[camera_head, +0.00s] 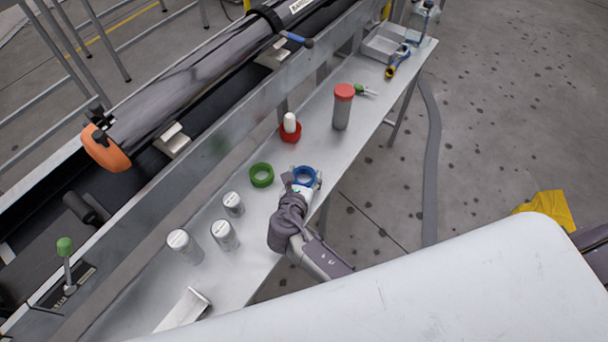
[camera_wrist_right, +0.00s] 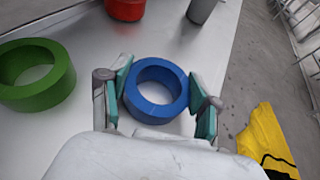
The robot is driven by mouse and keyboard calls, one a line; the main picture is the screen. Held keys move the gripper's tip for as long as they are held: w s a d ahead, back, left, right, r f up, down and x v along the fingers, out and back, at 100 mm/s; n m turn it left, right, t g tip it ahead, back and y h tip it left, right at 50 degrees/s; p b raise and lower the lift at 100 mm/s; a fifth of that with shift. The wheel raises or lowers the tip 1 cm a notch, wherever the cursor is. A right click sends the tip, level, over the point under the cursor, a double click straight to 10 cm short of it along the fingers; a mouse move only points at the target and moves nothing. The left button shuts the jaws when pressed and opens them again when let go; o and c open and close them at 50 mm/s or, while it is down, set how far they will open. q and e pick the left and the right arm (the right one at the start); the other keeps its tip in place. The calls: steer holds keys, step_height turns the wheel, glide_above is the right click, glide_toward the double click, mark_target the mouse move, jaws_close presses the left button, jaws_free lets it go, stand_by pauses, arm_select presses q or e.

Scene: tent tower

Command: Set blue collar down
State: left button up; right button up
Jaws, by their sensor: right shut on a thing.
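The blue collar (camera_head: 304,175) is a short thick ring at the front edge of the metal bench (camera_head: 322,144). In the right wrist view the blue collar (camera_wrist_right: 157,91) lies flat between the two teal-padded fingers of my right gripper (camera_wrist_right: 160,95). My right gripper (camera_head: 302,184) is shut on it from the outside. I cannot tell whether the collar touches the bench top or hangs just above it. The hole of the ring is empty and shows grey metal below. My left gripper is out of view.
A green collar (camera_head: 261,175) lies just left of the blue one. A red collar (camera_head: 290,132) surrounds a white peg behind. A grey canister with a red lid (camera_head: 342,106) stands farther right. Several silver cylinders (camera_head: 224,235) stand nearer left. A yellow cloth (camera_head: 548,209) lies on the floor.

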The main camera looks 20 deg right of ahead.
steer(key=shift+f, duration=0.1)
steer(key=o, duration=1.2)
steer(key=shift+s+r, duration=0.1)
steer(key=shift+r, duration=0.1)
steer(key=v, duration=1.2)
steer(key=shift+f, duration=0.1)
